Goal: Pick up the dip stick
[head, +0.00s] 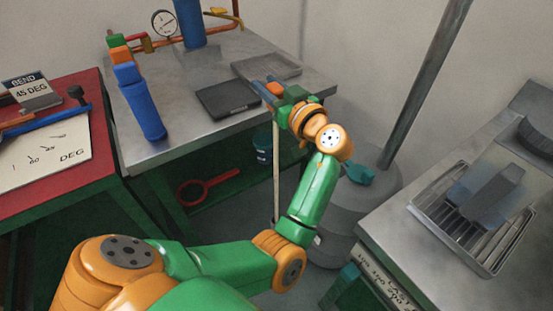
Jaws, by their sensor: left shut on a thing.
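My left arm, green and orange, reaches up from the bottom of the head view. Its gripper (270,90) is over the right end of the metal table and is shut. A thin, pale rod, which looks like the dip stick (276,170), hangs almost upright below the gripper, in front of the table's right edge. The gripper appears to hold it at its top. The exact grip is hidden by the gripper and wrist. The rod's lower end is near the grey tank and hard to make out. My right gripper is not in view.
The metal table (190,148) carries a blue cylinder (143,110), a dark flat plate (228,99) and a gauge (164,23). A red workbench (85,183) stands left. A grey round tank (375,205) with an upright pipe (425,85) is right of the arm. A counter with a rack (470,225) stands at right.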

